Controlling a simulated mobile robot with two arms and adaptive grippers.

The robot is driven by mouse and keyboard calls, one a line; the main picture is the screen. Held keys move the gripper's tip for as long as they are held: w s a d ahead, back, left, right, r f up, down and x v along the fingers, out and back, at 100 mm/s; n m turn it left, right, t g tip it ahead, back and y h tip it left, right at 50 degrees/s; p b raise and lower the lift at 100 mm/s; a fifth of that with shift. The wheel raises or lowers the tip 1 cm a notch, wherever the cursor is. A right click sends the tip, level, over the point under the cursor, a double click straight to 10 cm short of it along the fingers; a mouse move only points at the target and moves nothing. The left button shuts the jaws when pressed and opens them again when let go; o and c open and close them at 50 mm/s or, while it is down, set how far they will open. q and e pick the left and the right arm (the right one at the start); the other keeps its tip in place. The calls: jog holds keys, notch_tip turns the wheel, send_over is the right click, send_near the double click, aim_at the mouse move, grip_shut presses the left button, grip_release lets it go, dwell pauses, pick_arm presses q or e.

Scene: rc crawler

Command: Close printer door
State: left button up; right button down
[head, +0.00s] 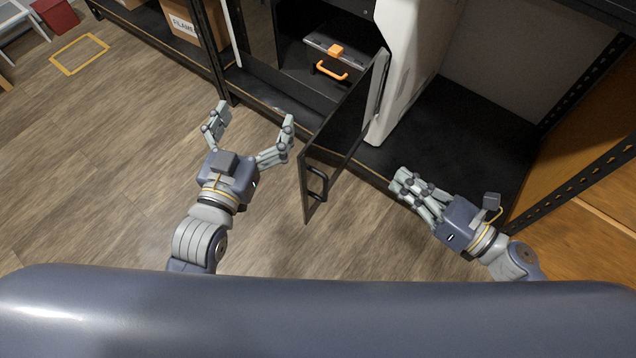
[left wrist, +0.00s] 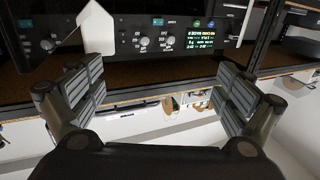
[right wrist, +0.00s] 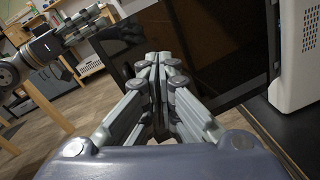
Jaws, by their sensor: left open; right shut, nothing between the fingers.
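The printer door (head: 340,125) is a dark glass panel with a black handle (head: 317,183). It stands open in the head view, swung out past the shelf edge from the right side of the printer (head: 405,70). My left gripper (head: 250,122) is open and empty, left of the door, in front of the printer opening. The left wrist view shows the printer's control panel (left wrist: 170,38) beyond its fingers. My right gripper (head: 398,182) is shut and empty, right of the door and apart from its handle. In the right wrist view the door (right wrist: 215,45) fills the space behind my right fingers (right wrist: 160,62).
Inside the printer lies a build plate with an orange handle (head: 332,70). A black shelf (head: 470,120) with upright posts holds the printer. A cardboard box (head: 183,22) stands on the shelf at the left.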

pick_arm(q)
jog(key=s+r+t+b, duration=0.2)
jog(key=s+r, duration=0.1)
jog(key=r, duration=0.3)
pick_arm(e)
jog(key=s+a+r+n+g+y, duration=0.2)
jog(key=s+a+n+g, duration=0.15)
jog(key=n, duration=0.25)
send_near(310, 158)
jog(key=shift+t, duration=0.45)
jog(key=x, duration=0.3)
jog(key=p+x, duration=0.1)
jog(key=x, duration=0.1)
jog(key=shift+a+f, duration=0.25)
jog(key=shift+a, duration=0.2)
pick_arm(q)
jog(key=shift+a+f+g, duration=0.25)
jog(key=shift+f+g, duration=0.2)
jog(key=shift+f, duration=0.3)
jog(key=shift+a+f+g, duration=0.3)
jog(key=shift+f+g, duration=0.1)
jog(key=shift+f, duration=0.4)
jog(key=shift+a+f+g, duration=0.25)
jog(key=shift+f+g, duration=0.2)
jog(key=shift+f, duration=0.3)
pick_arm(e)
jog(key=shift+w+a+f, duration=0.1)
jog(key=shift+w+a, duration=0.15)
jog(key=shift+a, duration=0.3)
jog(key=shift+w, duration=0.1)
